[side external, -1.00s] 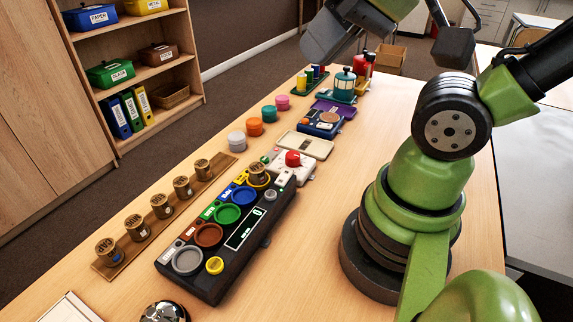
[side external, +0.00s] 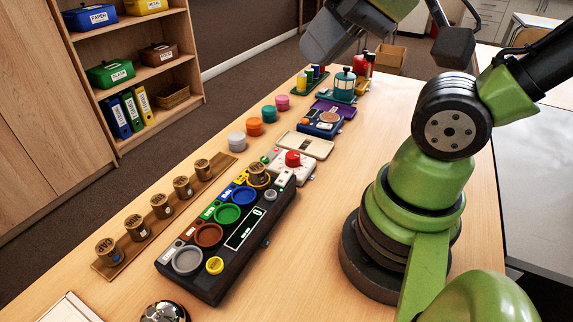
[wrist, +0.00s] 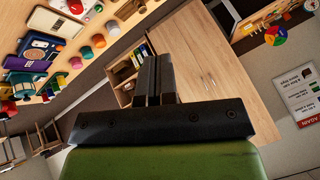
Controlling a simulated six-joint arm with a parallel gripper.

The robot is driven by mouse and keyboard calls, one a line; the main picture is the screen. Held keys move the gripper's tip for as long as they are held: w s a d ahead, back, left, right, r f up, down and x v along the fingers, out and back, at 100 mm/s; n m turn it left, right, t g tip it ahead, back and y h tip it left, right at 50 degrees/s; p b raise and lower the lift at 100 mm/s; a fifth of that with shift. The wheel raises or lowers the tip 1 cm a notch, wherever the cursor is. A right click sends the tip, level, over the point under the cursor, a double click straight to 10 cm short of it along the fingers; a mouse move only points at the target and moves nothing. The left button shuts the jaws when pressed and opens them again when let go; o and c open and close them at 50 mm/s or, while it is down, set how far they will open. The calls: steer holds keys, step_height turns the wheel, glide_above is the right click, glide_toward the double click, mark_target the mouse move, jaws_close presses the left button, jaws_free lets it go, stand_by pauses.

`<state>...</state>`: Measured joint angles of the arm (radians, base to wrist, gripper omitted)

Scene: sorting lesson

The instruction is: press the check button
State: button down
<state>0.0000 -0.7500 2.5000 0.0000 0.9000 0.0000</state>
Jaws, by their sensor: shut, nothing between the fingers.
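A dark sorting console (side external: 236,250) lies on the table with a row of coloured rings and a small display (side external: 245,229) reading 0. It has a yellow button (side external: 215,265) at its near end and a grey knob or button (side external: 271,195) on its right side. A white box with a red button (side external: 292,158) stands just beyond it. I cannot read which one is marked as check. A labelled wooden cup (side external: 258,173) sits at the console's yellow ring. My gripper (wrist: 154,62) is shut and empty in the wrist view, up in the air away from the console.
Several labelled cups stand on a wooden strip (side external: 120,262) left of the console. Coloured pots (side external: 255,126) and other devices (side external: 320,124) stand further back. A silver bell (side external: 164,312) is at the near edge. The table right of the console is clear up to my base.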

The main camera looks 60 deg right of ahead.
steer(key=m+g+y, duration=0.7)
steer(key=m+g, duration=0.1)
steer(key=m, duration=1.4)
glide_above(212, 261)
step_height(212, 261, down, 14)
steer(key=shift+f, duration=0.15)
steer(key=shift+f, duration=4.35)
steer(key=shift+f, duration=0.15)
steer(key=shift+f, duration=0.25)
